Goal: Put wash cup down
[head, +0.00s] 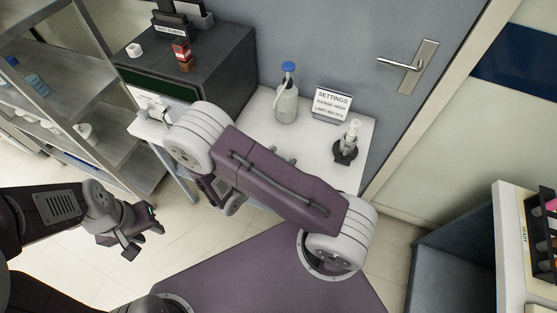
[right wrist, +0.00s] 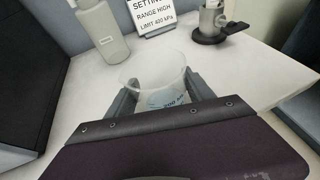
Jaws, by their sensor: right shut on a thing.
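The wash cup (right wrist: 155,72) is a clear, translucent beaker with blue markings in the right wrist view. My right gripper (right wrist: 162,88) is shut on it, one grey finger on each side. The cup is upright or nearly so over the white table (right wrist: 75,90); I cannot tell whether its base touches the top.
A blue-capped bottle (head: 286,100), a settings sign (head: 331,103) and a metal fixture on a dark base (head: 346,146) stand along the table's back and right. A dark cabinet (head: 215,62) adjoins at left. Bare tabletop shows around the cup.

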